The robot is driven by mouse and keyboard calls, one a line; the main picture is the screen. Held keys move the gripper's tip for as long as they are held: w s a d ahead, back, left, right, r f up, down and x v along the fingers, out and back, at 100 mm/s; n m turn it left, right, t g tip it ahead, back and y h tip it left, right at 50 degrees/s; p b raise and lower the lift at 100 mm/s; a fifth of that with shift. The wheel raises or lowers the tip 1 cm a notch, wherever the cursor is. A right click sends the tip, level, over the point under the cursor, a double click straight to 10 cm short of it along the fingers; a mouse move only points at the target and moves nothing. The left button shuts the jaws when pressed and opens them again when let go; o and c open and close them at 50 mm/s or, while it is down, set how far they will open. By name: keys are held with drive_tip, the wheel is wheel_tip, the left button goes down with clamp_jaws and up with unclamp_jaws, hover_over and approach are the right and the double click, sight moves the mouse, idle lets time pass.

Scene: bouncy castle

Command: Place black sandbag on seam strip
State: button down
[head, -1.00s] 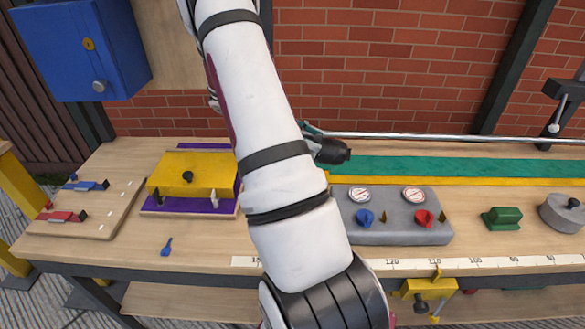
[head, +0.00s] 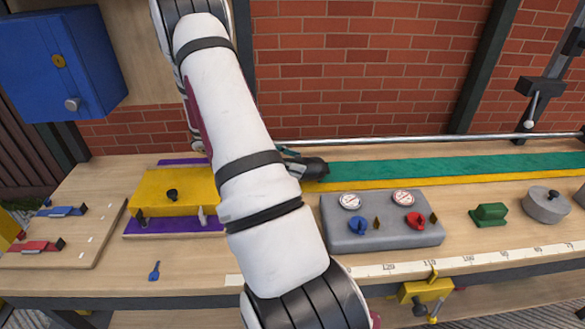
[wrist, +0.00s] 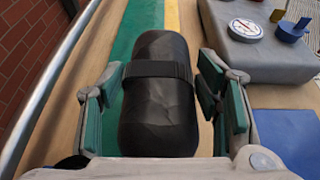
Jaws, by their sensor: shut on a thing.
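The black sandbag (wrist: 158,110) is a dark cylinder with a band around it, lying lengthwise between my fingers in the wrist view. My gripper (wrist: 160,78) is shut on it, with green-padded fingers at both sides. In the head view the sandbag's dark end (head: 314,169) shows beyond my arm, which hides most of the gripper. The seam strip, a long green band (head: 440,168) edged in yellow, runs along the back of the bench. In the wrist view the green band (wrist: 127,35) passes beneath the sandbag; I cannot tell whether they touch.
A grey gauge box (head: 380,234) stands in front of the strip, right of the sandbag. A metal rail (head: 420,139) runs behind. A yellow block (head: 170,190) is at left; a green block (head: 488,214) and grey weight (head: 547,205) are at right. The strip's right stretch is clear.

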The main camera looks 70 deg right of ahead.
drive_tip(key=shift+f, duration=1.05)
drive_tip(key=c, duration=0.5)
unclamp_jaws()
drive_tip(key=shift+f, duration=0.15)
